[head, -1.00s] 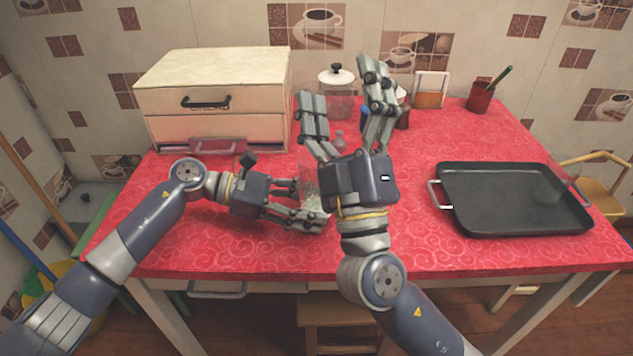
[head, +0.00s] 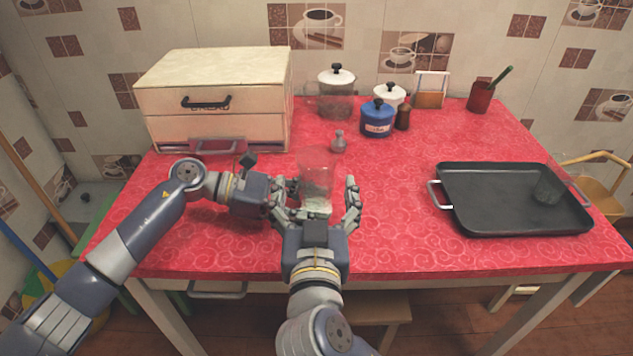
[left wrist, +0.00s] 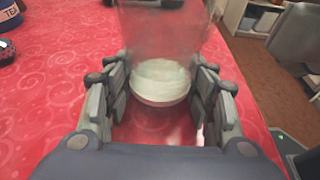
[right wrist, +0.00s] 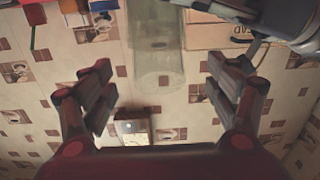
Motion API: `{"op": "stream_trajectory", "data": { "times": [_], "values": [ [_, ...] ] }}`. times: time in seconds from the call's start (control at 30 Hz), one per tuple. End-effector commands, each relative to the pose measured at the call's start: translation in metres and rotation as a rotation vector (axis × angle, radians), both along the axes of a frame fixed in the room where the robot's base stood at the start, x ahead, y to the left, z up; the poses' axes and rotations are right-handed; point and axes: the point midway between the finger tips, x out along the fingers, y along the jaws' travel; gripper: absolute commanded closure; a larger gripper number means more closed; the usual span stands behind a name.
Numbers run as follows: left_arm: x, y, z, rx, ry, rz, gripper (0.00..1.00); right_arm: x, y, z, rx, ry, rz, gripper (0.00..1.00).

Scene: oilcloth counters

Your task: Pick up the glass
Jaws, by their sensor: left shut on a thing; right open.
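The clear glass (head: 317,170) is upright near the middle of the red counter; I cannot tell whether its base touches the cloth. My left gripper (head: 284,203) comes from the left and is shut on its lower part. In the left wrist view the glass (left wrist: 160,82) is between both fingers of the left gripper (left wrist: 160,95). My right gripper (head: 318,206) is open at the front of the glass, its fingers spread to either side. In the right wrist view the glass (right wrist: 157,50) shows between and beyond the open fingers of the right gripper (right wrist: 165,85).
A cream drawer box (head: 215,95) stands at the back left. A lidded jar (head: 336,102), a blue tea pot (head: 377,120) and a small grey shaker (head: 339,142) stand behind the glass. A black tray (head: 490,205) lies at right. The cloth between glass and tray is clear.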

Motion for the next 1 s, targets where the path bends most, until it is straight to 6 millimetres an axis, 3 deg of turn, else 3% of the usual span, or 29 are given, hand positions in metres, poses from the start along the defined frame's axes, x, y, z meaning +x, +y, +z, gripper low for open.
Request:
{"op": "stream_trajectory", "data": {
  "times": [0.27, 0.6, 0.87, 0.9, 1.0],
  "values": [
    [0.000, 0.000, -0.001, 0.001, 0.001, 0.001, 0.62, 0.019, -0.001, 0.001, -0.003, -0.003, -0.001, 0.19],
    [0.000, 0.000, -0.001, 0.001, 0.001, 0.001, 0.62, 0.060, -0.003, 0.002, -0.003, -0.002, 0.000, 0.19],
    [0.000, 0.000, -0.001, 0.001, 0.000, 0.002, 0.62, 0.063, -0.003, 0.002, 0.001, -0.001, 0.001, 0.19],
    [0.000, 0.000, -0.001, 0.001, 0.000, 0.002, 0.62, 0.063, -0.003, 0.002, 0.000, -0.001, 0.000, 0.21],
    [0.000, 0.000, -0.001, 0.001, 0.000, 0.002, 0.62, 0.063, -0.003, 0.002, 0.000, -0.001, 0.001, 0.44]
  ]
}}
